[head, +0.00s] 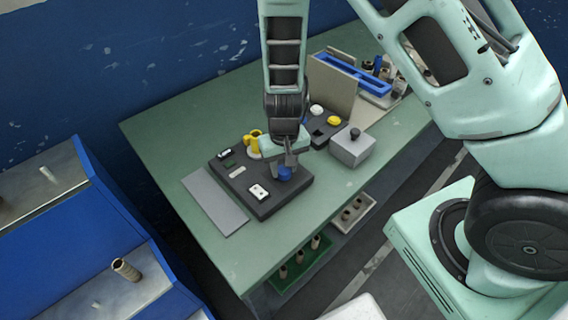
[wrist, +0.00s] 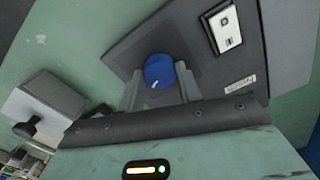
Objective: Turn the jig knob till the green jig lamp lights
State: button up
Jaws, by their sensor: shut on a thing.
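The blue jig knob (wrist: 159,75) sits on the dark jig panel (wrist: 200,72) and also shows in the head view (head: 285,174). A white pointer mark on the knob points toward its lower left edge in the wrist view. My gripper (wrist: 160,67) is shut on the knob, one finger on each side. In the head view my gripper (head: 288,160) comes down from above onto the panel's right part.
A white switch plate (wrist: 225,28) is on the panel beside the knob. Yellow cylinders (head: 253,142) stand behind the panel. A grey box with a black knob (head: 352,148) stands to the right. A flat grey plate (head: 215,202) lies at the left of the green table (head: 160,140).

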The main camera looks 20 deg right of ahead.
aim_at(284, 169)
jog(key=m+p, duration=0.1)
jog(key=m, duration=0.2)
jog(key=shift+r+m, duration=0.15)
jog(key=shift+m, duration=0.25)
jog(key=shift+m+p, duration=0.75)
jog(key=shift+m, duration=0.55)
jog(key=shift+w, duration=0.1)
jog(key=o, duration=1)
notch_tip(284, 169, up, 17)
jog(key=p, duration=0.1)
jog(key=shift+p, duration=0.3)
jog(key=shift+r, duration=0.1)
